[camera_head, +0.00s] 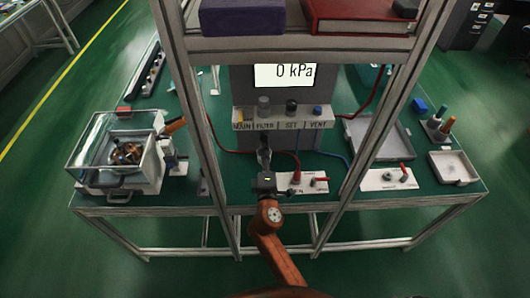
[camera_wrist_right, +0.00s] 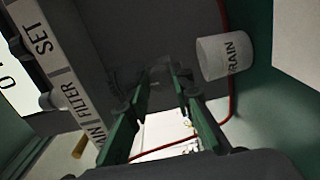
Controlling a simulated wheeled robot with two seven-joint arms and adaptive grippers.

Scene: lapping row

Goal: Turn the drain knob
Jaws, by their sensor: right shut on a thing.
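My right gripper (camera_head: 264,148) is in front of the grey gauge unit, below its row of labelled controls. In the right wrist view its two green-edged fingers (camera_wrist_right: 163,76) close at their tips on a small dark piece, which I take as the drain knob (camera_wrist_right: 157,72); it is dim and mostly hidden by the fingers. A white cylinder marked DRAIN (camera_wrist_right: 222,56) shows right of the fingertips, apart from them. The label strip (camera_head: 283,125) reads MAIN, FILTER, SET and VENT. My left gripper is out of view.
Two frame posts (camera_head: 204,150) (camera_head: 375,130) stand either side of my right arm, with a loaded shelf (camera_head: 300,45) above. A clear-lidded box (camera_head: 118,150) is left. Trays (camera_head: 380,139) (camera_head: 455,168) are right. Red and blue hoses (camera_head: 335,156) run near the unit.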

